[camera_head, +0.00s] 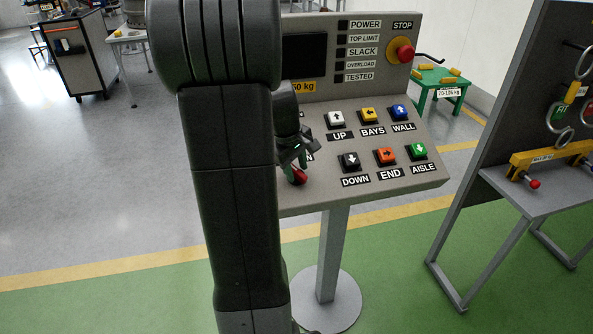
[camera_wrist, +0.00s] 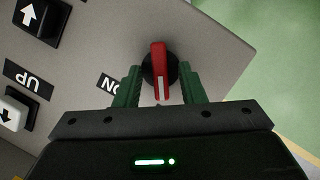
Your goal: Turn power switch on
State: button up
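The power switch (camera_wrist: 159,68) is a red rotary handle on a round black base, set in the sloped grey control panel (camera_head: 440,165). In the wrist view its handle points along the gripper's axis, and an "ON" label (camera_wrist: 109,84) lies to its left. In the head view the red switch (camera_head: 297,176) is partly hidden by my gripper (camera_head: 298,162). In the wrist view my gripper (camera_wrist: 160,88) is open, its green fingers on either side of the switch with gaps to the red handle.
Push buttons stand near the switch, among them the white UP button (camera_head: 336,119) and the black DOWN button (camera_head: 349,161). A red STOP button (camera_head: 405,53) is at the upper right. A rack (camera_head: 530,190) stands at right. My arm hides the panel's left part.

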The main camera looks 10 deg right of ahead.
jog(key=shift+x, duration=0.75)
grip_shut()
jog(key=shift+r+m, duration=0.1)
jog(key=shift+m, duration=0.3)
jog(key=m+y+p, duration=0.1)
jog(key=m, duration=0.1)
jog(key=shift+m+g+p, duration=0.3)
jog(key=shift+p, duration=0.05)
jog(key=m+y+p, duration=0.1)
jog(key=m, duration=0.2)
jog(key=shift+d+y, duration=0.15)
jog(key=shift+y, duration=0.15)
jog(key=m+y, duration=0.1)
jog(key=m, duration=0.2)
jog(key=m+y+p, duration=0.1)
jog(key=m, duration=0.2)
jog(key=shift+m, duration=0.3)
